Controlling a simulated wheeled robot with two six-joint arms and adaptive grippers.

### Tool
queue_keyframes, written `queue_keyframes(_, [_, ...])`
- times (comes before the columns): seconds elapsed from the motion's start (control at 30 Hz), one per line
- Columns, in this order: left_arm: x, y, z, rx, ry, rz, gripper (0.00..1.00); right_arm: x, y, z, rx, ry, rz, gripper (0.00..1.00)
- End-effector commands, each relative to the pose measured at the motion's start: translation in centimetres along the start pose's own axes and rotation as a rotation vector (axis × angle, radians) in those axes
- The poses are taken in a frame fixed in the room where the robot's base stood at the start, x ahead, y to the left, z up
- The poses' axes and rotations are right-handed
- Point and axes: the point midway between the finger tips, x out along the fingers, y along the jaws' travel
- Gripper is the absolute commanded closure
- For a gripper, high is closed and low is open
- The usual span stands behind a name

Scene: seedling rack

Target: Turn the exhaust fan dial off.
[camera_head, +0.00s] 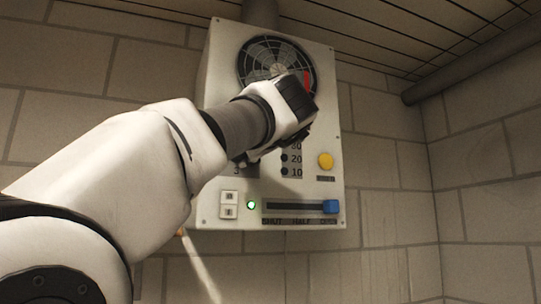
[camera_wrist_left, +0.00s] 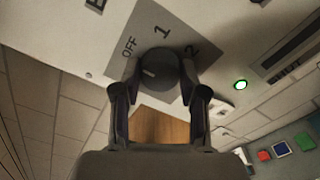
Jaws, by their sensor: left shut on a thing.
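The fan dial (camera_wrist_left: 165,68) is a dark round knob on a grey plate (camera_wrist_left: 144,28) marked OFF, 1 and 2 in the left wrist view. A pale mark shows on the knob's near left side; I cannot tell exactly which label it points to. My left gripper (camera_wrist_left: 160,88) has its dark fingers on either side of the knob and is shut on it. In the head view my left arm and hand hide the dial on the white control box (camera_head: 215,105). My right gripper is not in view.

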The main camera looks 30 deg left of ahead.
Motion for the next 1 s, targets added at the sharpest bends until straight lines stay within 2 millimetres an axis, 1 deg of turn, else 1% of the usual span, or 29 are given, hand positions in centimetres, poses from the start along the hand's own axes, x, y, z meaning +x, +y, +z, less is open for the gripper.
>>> queue_keyframes(0.03, [0.10, -0.40, -0.08, -0.003, 0.005, -0.006, 0.93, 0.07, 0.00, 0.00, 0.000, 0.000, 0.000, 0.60])
queue_keyframes(0.4, [0.10, -0.35, -0.05, -0.007, 0.003, -0.006, 0.93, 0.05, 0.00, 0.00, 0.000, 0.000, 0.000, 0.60])
queue_keyframes(0.43, [0.10, -0.34, -0.04, -0.007, 0.003, -0.006, 0.51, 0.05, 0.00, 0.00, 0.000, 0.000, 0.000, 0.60])
queue_keyframes(0.47, [0.10, -0.34, -0.04, -0.007, 0.003, -0.006, 0.40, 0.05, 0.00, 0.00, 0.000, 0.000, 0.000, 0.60])
queue_keyframes(0.5, [0.09, -0.32, -0.03, -0.006, 0.003, -0.005, 0.33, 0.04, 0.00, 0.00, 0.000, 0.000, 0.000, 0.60])
queue_keyframes(1.0, [0.02, -0.02, 0.01, -0.005, 0.000, -0.001, 0.33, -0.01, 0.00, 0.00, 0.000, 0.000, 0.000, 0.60])
